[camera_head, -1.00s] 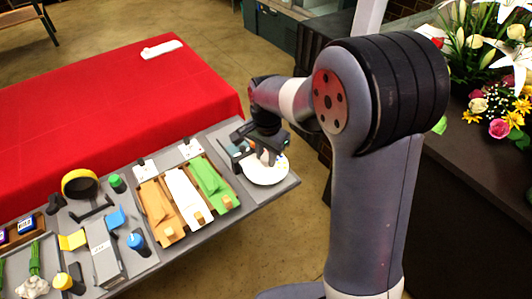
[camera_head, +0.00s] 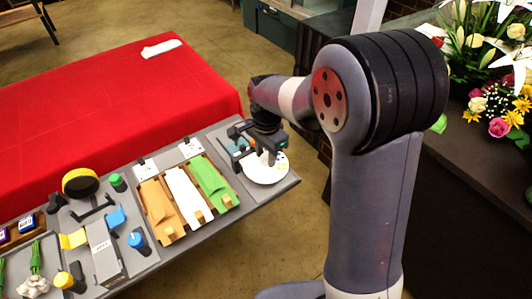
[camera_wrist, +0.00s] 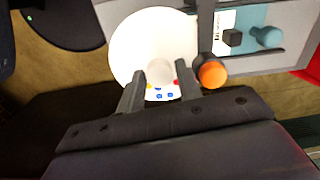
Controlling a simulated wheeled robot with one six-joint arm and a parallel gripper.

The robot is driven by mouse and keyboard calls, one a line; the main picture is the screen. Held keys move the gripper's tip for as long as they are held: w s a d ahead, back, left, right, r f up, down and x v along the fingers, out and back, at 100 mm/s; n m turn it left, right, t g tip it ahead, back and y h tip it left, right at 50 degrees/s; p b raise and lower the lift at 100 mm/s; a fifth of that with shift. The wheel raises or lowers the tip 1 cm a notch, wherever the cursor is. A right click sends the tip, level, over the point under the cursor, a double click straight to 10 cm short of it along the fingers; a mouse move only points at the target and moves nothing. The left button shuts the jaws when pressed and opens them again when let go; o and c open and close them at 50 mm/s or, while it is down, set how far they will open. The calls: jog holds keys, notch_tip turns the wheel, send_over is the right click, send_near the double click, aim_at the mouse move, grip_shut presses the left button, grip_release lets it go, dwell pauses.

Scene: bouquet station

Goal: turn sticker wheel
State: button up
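The sticker wheel is a round white disc (camera_head: 268,174) at the right end of the grey table, with small coloured dots near its edge. In the wrist view the white disc (camera_wrist: 140,35) fills the upper middle, and red, blue and yellow dots show between the fingers. A pale round knob (camera_wrist: 160,72) stands on the disc. My gripper (camera_head: 260,150) is over the wheel. In the wrist view my gripper (camera_wrist: 159,80) is open, with one finger on each side of the knob and narrow gaps visible. Part of the disc is hidden by the gripper.
An orange-topped post (camera_wrist: 212,73) stands close beside the right finger, near a teal part (camera_wrist: 268,37). A tray with tan, white and green wraps (camera_head: 190,195) lies left of the wheel. A red-covered table (camera_head: 110,110) is behind. Flowers (camera_head: 490,90) stand at right.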

jog(key=o, duration=0.3)
jog(key=shift+n, duration=0.3)
